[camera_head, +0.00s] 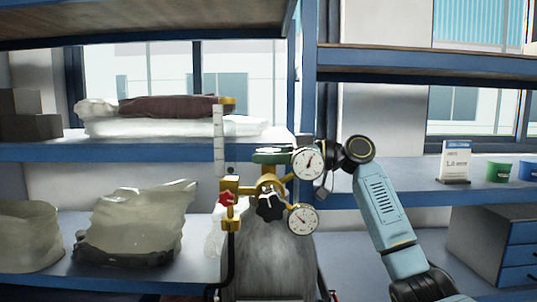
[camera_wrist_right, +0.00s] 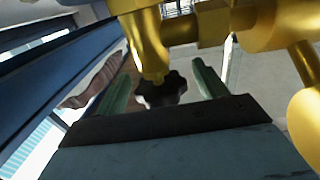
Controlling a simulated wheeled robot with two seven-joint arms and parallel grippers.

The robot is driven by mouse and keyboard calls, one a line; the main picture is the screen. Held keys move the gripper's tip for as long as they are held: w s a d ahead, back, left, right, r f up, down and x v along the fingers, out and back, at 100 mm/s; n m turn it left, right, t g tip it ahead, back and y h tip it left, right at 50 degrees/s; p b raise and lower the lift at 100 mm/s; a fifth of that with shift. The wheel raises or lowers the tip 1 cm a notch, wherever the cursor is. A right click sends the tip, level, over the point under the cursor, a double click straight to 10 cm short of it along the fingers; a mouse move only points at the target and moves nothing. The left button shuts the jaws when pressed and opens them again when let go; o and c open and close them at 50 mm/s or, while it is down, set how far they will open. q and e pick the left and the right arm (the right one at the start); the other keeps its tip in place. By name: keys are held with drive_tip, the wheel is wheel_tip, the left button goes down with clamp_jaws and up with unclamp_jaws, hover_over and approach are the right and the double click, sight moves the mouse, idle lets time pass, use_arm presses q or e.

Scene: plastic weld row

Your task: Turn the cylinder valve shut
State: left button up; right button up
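The grey gas cylinder (camera_head: 268,258) stands upright at the bottom centre of the head view, with a brass valve and regulator (camera_head: 231,188) on top. A black lobed knob (camera_head: 269,206) faces me. My right gripper (camera_head: 264,156) reaches in from the right at the top of the brass work; its green fingers show there, its body partly hidden by the upper gauge. In the right wrist view the gripper (camera_wrist_right: 163,68) is open, with a black lobed knob (camera_wrist_right: 160,91) between the fingers and gaps on both sides. I cannot tell if this is the same knob. My left gripper is out of view.
An upper gauge (camera_head: 308,163) and a lower gauge (camera_head: 302,219) stick out on the right. A red knob (camera_head: 227,198) and a black hose (camera_head: 231,258) are on the left. Shelves with bags (camera_head: 137,225) stand behind; a sign (camera_head: 455,161) stands on the right shelf.

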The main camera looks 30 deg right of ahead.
drive_tip(key=c, duration=0.9)
drive_tip(key=shift+f+m+t+h+b, duration=0.2)
drive_tip(key=shift+m+t+h+b, duration=0.75)
drive_tip(key=shift+t, duration=0.25)
drive_tip(key=shift+m+t+h, duration=0.5)
drive_tip(key=shift+m+h, duration=0.05)
drive_tip(key=shift+h, duration=0.1)
drive_tip(key=shift+r+m+t+h, duration=0.15)
drive_tip(key=shift+m+t+h, duration=0.6)
drive_tip(key=shift+h, duration=0.25)
drive_tip(key=o, duration=1)
drive_tip(key=shift+c, duration=0.2)
drive_tip(key=shift+r, duration=0.1)
